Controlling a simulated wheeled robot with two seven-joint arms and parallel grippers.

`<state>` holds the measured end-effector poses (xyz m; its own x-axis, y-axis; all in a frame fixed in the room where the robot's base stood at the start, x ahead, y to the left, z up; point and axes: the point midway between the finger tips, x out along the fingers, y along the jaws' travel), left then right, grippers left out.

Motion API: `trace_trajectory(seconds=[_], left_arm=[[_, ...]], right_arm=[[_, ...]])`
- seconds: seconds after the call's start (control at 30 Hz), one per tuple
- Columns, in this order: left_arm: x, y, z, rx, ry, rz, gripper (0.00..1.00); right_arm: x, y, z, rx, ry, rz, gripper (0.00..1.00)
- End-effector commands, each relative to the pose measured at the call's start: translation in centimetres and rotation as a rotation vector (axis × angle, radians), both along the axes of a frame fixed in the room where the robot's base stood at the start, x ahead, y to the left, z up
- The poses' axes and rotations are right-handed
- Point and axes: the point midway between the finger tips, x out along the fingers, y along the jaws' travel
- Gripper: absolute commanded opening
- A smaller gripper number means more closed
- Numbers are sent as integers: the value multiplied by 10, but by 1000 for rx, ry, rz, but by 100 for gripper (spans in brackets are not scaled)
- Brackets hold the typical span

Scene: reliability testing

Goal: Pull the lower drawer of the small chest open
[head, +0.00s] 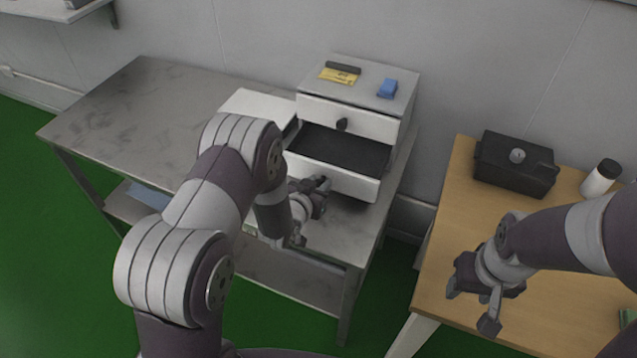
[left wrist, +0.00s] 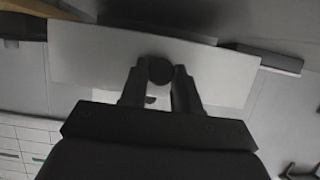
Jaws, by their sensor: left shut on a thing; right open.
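The small white chest (head: 405,118) stands on the grey metal table against the wall. Its upper drawer (head: 375,122) is shut and has a dark round knob (head: 342,124). Its lower drawer (head: 358,184) is pulled out, with the dark, empty-looking inside showing. My left gripper (head: 322,186) is at the front of the lower drawer. In the left wrist view its two fingers are shut on the dark round lower drawer knob (left wrist: 160,70), in front of the pale drawer front (left wrist: 90,55). My right gripper (head: 472,308) is open and empty above the wooden table.
A yellow card (head: 338,76), a dark bar (head: 343,67) and a blue object (head: 387,88) lie on the chest top. A white box (head: 258,102) stands left of the chest. The wooden table (head: 440,225) holds a black box (head: 512,165) and a white bottle (head: 600,178). The metal table's left part (head: 130,100) is clear.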

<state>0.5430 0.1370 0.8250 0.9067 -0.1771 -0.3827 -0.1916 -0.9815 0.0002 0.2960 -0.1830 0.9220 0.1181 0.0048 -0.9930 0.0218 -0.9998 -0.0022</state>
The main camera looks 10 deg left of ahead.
Motion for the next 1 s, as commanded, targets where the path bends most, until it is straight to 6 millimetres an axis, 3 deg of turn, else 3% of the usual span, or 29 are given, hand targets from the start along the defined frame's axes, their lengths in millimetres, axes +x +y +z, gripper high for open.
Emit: trace_trajectory(seconds=[0.03,0.07,0.13,0.43,0.57,1.0], left_arm=[[0,0,0,0,0,0,0],[0,0,0,0,0,0,34],[0,0,0,0,0,0,56],[-1,0,0,0,0,0,56],[-11,2,6,0,0,0,56],[-104,21,44,-1,-1,1,56]], right_arm=[[0,0,0,0,0,0,51],[0,0,0,0,0,0,51],[0,0,0,0,0,0,51],[0,0,0,0,0,0,51],[0,0,1,0,0,0,51],[0,0,4,0,0,0,51]])
